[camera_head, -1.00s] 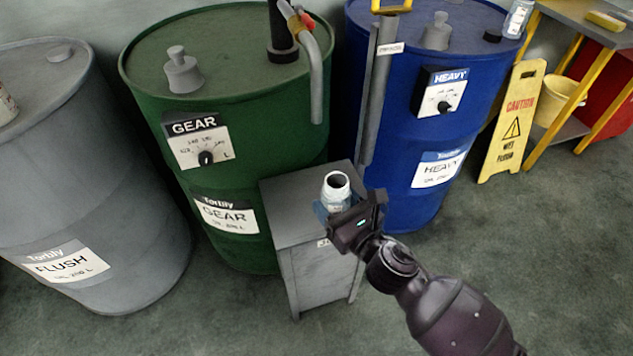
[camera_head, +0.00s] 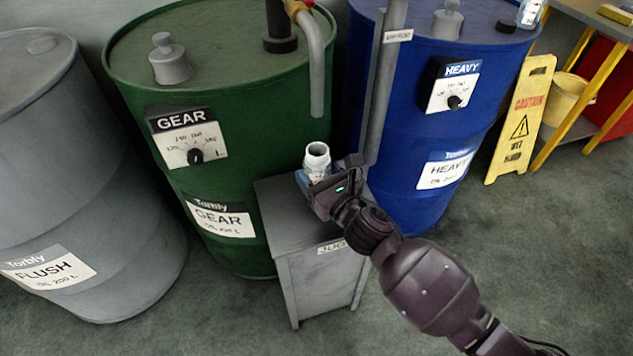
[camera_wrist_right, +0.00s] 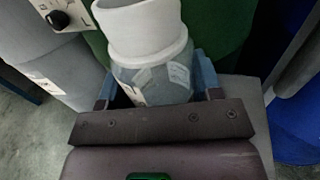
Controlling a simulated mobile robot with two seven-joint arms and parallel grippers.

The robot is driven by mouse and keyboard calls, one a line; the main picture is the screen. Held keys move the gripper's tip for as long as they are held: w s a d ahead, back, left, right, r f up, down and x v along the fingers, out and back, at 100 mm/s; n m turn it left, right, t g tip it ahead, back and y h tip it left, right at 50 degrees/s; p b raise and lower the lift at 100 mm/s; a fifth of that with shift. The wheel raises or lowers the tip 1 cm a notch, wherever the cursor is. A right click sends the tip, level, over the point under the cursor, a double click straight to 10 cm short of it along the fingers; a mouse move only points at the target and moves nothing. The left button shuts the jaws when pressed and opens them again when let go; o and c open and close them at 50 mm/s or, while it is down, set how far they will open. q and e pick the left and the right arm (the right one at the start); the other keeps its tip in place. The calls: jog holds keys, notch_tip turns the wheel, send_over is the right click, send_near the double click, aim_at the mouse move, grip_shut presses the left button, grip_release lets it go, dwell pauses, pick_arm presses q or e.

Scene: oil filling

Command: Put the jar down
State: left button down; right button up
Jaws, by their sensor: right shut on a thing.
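The jar (camera_head: 317,157) is a clear, pale container with an open white neck, upright over the top of the grey stand (camera_head: 281,212). My right gripper (camera_head: 316,183) is shut around the jar's body, with a blue finger on either side. In the right wrist view the jar (camera_wrist_right: 157,75) stands between the fingers of my right gripper (camera_wrist_right: 157,85), its white neck above them. The gripper hides the jar's base, so I cannot tell whether it touches the stand. My left gripper is not in view.
A green GEAR drum (camera_head: 235,105) with a curved grey spout (camera_head: 316,75) stands behind the stand. A blue HEAVY drum (camera_head: 421,115) and grey pipe (camera_head: 382,95) are to the right. A grey FLUSH drum (camera_head: 75,165) and yellow caution sign (camera_head: 520,118) stand farther out.

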notch_tip(320, 180, down, 4)
jog(key=shift+w+b, duration=0.15)
jog(key=shift+b, duration=0.55)
jog(key=shift+r, duration=0.25)
jog(key=shift+f, duration=0.15)
jog(key=o, duration=0.9)
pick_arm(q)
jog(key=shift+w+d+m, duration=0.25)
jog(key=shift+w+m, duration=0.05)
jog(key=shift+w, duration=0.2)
